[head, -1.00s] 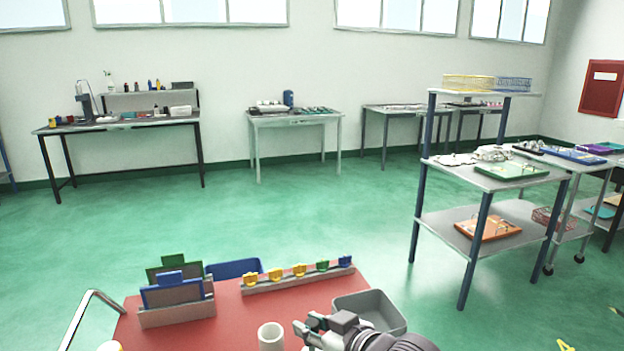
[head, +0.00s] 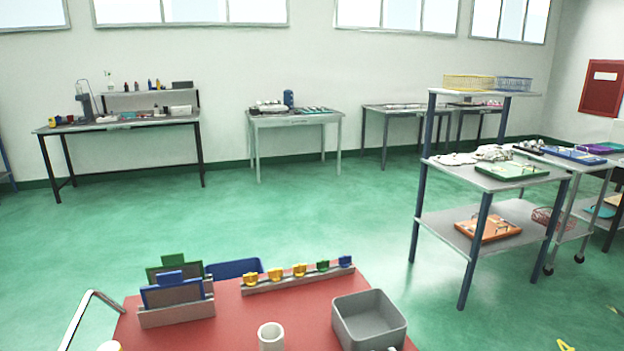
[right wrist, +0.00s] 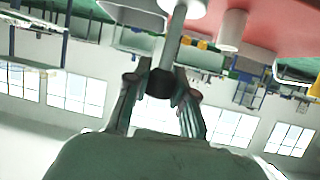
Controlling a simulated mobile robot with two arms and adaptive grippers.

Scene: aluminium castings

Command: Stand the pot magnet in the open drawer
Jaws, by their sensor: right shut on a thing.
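In the right wrist view, which looks upside down, my right gripper (right wrist: 160,98) is shut on a dark round piece, which I take to be the pot magnet (right wrist: 159,84). A grey rod runs from behind or out of this piece; I cannot tell if it belongs to it. The magnet is held in the air, clear of the red tabletop. In the head view I cannot make out the magnet or the right gripper. My left gripper is in neither view. I see no open drawer that I can make out in either view.
The red tabletop (head: 232,318) carries an empty grey bin (head: 370,320), a white cup (head: 271,337), a rack with upright panels (head: 177,315) and a strip with several coloured clips (head: 300,278). A blue bin (head: 235,268) sits behind.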

